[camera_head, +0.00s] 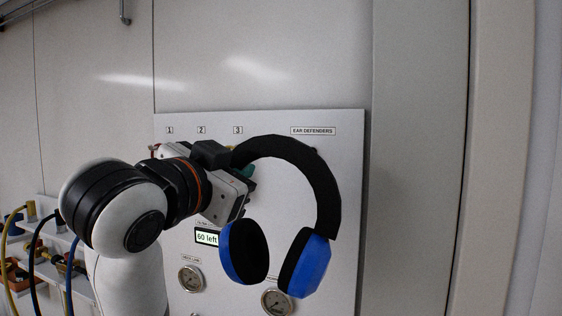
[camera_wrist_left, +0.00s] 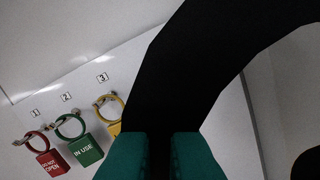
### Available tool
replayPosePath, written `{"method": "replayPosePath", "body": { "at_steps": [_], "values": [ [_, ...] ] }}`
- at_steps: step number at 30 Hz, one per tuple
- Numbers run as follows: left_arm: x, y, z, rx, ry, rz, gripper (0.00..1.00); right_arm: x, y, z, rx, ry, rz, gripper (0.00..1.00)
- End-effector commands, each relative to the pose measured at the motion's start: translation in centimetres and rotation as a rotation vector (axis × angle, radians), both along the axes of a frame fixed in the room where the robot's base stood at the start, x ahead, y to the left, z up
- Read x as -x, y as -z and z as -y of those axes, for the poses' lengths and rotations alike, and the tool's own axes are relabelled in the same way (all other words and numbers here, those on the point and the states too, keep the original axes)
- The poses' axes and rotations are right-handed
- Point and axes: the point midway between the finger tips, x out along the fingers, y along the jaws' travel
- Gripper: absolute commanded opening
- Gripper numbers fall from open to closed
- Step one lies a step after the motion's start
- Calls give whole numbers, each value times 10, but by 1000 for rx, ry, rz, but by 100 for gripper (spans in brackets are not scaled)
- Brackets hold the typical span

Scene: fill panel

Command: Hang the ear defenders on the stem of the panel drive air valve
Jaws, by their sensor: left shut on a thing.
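The ear defenders (camera_head: 322,190), with a black headband and blue cups, hang in front of the white panel (camera_head: 345,125) in the head view. My left gripper (camera_head: 246,172) is shut on the upper left part of the headband and holds it clear of the panel face. In the left wrist view the black headband (camera_wrist_left: 185,70) runs up from between the green fingertips (camera_wrist_left: 160,155). The panel drive air valve and its stem cannot be made out; my left arm and the ear defenders cover part of the panel. My right gripper is not in view.
Red (camera_wrist_left: 47,163) and green (camera_wrist_left: 86,150) tags hang under numbers. Hoses and fittings (camera_head: 42,255) stand at left.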

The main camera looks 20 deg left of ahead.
Motion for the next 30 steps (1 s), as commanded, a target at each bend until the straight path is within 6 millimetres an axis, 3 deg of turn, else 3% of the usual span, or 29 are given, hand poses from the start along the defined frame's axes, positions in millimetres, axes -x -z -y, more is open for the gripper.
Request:
{"method": "replayPosePath", "body": {
  "at_steps": [1,9,17,23,30],
  "values": [
    [-15,-5,-2,0,-6,-6,0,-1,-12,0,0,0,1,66],
    [-75,-4,1,0,-5,-2,0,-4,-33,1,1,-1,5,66],
    [-98,-4,2,0,-4,1,0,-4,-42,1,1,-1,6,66],
    [-136,-5,3,-1,-5,-1,0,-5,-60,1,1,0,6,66],
    [-133,8,3,-1,-5,4,0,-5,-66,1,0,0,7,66]
  ]
}}
